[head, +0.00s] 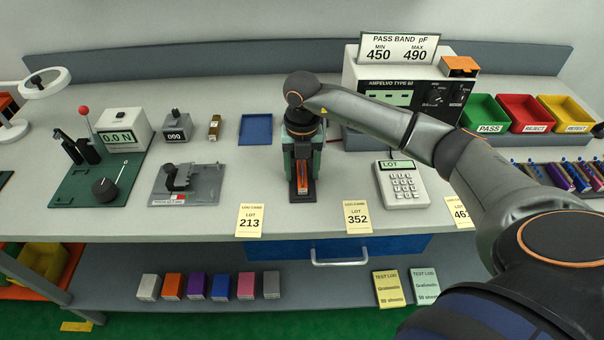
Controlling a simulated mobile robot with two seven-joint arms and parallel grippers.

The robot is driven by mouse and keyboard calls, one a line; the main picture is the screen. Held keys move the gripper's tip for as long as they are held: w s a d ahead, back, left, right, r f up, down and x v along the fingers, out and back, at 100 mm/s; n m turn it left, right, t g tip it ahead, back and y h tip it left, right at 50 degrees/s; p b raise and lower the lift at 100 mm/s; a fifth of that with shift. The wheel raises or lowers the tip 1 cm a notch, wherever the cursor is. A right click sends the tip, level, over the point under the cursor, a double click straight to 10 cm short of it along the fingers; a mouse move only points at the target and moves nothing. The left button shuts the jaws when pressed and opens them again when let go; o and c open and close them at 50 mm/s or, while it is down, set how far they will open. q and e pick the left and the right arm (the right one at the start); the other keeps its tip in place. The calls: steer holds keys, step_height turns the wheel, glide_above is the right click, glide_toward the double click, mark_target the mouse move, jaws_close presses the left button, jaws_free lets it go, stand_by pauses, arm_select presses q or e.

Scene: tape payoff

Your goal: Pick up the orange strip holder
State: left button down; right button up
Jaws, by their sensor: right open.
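An orange strip holder (302,181) stands upright on a small dark base (303,196) near the middle of the bench. My right gripper (302,160) points down over it in the head view. It is open, and its dark-green sides stand to the left and right of the holder's upper part. I cannot tell whether a finger touches the holder. The holder's top is partly hidden by the gripper. My left gripper is not in view.
A grey keypad (402,184) stands to the right and the AMPELVO meter (412,92) behind it. A blue tray (256,130) lies to the left. A LOT 352 card (357,217) and a LOT 213 card (249,220) are at the front edge. Bench between is clear.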

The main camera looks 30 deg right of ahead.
jaws_close()
stand_by(0.4)
